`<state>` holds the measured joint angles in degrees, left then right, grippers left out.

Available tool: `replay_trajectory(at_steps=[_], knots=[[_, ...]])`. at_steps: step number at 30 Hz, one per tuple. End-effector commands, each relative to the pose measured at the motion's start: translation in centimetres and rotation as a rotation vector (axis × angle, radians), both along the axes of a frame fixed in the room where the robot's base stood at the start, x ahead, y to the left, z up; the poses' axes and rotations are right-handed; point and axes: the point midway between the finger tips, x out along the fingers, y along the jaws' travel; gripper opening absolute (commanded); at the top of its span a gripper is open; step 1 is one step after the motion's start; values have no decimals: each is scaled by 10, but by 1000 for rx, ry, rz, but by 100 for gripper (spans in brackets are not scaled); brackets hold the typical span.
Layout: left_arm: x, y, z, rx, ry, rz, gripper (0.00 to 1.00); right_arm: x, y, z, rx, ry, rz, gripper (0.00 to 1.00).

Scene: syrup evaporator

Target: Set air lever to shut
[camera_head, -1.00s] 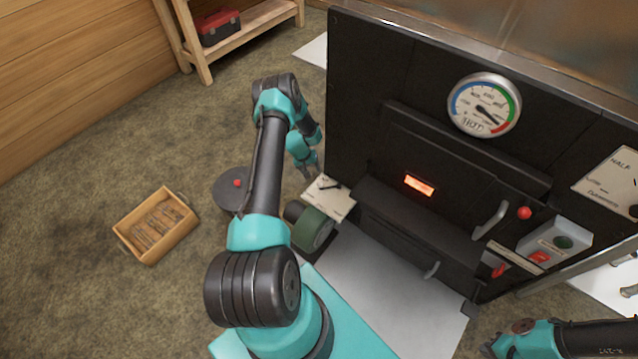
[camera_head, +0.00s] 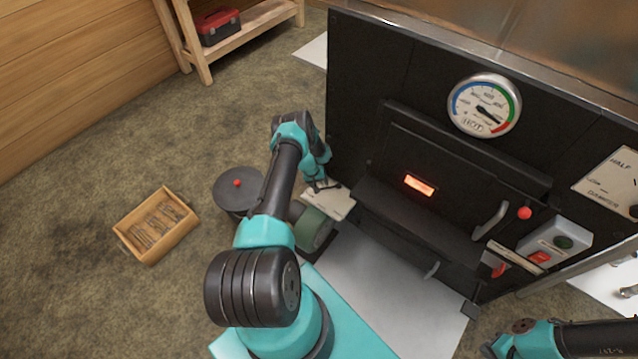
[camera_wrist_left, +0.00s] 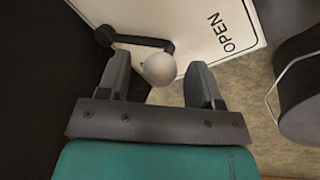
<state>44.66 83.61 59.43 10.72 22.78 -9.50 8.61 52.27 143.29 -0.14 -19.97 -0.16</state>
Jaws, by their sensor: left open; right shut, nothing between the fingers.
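The air lever (camera_wrist_left: 150,42) is a black bent arm with a pale round knob (camera_wrist_left: 159,69), seen in the left wrist view. It lies across a white plate (camera_wrist_left: 215,35) marked OPEN; its knob end is apart from the printed word. The plate also shows in the head view (camera_head: 338,205), where my left gripper (camera_head: 322,186) covers the lever. My left gripper is open, and in the left wrist view (camera_wrist_left: 160,62) the knob appears between its fingertips. Contact cannot be told. My right gripper (camera_head: 490,349) is shut and empty at the bottom edge, far from the plate.
The black evaporator front (camera_head: 370,110) rises right beside the plate. A green cylinder (camera_head: 313,230) sits below the plate, and a dark round lid with a red knob (camera_head: 237,190) is to its left. A wooden crate (camera_head: 160,225) stands on open floor.

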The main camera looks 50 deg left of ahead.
Motion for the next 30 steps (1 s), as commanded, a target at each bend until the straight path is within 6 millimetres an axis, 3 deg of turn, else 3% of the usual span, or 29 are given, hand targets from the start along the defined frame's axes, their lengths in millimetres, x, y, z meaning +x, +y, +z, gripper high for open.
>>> replay_trajectory(at_steps=[8,26,30], knots=[[0,0,0,0,0,0,57,0,0,0,0,0,0,0],[0,0,0,0,0,0,0,0,0,0,0,0,0,0],[0,0,0,0,0,1,0,0,0,0,0,0,0,0]])
